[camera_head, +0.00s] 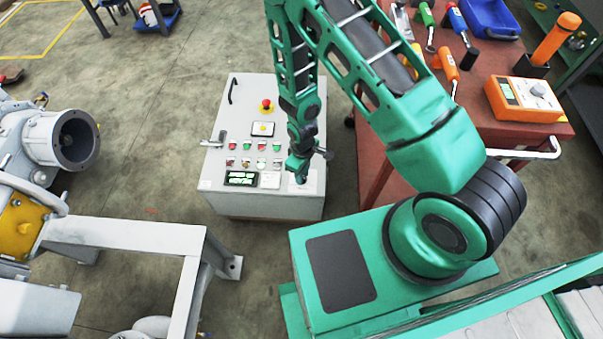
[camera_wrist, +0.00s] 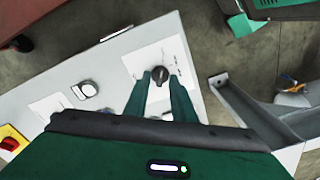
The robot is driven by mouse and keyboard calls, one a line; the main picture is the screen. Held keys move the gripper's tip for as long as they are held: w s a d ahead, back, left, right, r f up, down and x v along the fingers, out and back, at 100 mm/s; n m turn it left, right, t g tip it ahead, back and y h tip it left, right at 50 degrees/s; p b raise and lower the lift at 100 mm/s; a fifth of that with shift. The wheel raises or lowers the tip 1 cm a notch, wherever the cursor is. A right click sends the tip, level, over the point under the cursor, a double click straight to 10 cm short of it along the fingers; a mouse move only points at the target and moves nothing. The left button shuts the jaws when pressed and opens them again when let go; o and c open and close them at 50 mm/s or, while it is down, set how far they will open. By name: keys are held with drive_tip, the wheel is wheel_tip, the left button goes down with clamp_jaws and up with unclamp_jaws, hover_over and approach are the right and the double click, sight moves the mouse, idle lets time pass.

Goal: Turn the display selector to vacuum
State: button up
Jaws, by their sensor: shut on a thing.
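The display selector is a small black knob (camera_wrist: 159,74) on a white label plate (camera_wrist: 146,62), seen in the wrist view. My gripper (camera_wrist: 158,78) is shut on the knob, with one green finger on each side of it. In the head view my gripper (camera_head: 299,172) reaches down to the lower right of the grey control box (camera_head: 225,205), where it hides the knob. The lit green display (camera_head: 241,178) is at the lower left of the panel. The label writing is too small to read, and I cannot tell which setting the knob points to.
The panel also bears a red emergency stop (camera_head: 266,105) and several red and green buttons. A red tool cart (camera_head: 480,100) with an orange meter (camera_head: 523,99) stands to the right. A grey metal frame (camera_head: 130,234) is at the left. Bare floor lies around the box.

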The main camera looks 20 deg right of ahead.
drive_tip(key=shift+w+d, duration=0.1)
drive_tip(key=o, duration=0.7)
drive_tip(key=shift+r, duration=0.15)
wheel_tip(320, 180, up, 10)
drive_tip(key=shift+r, duration=0.25)
idle(0.5)
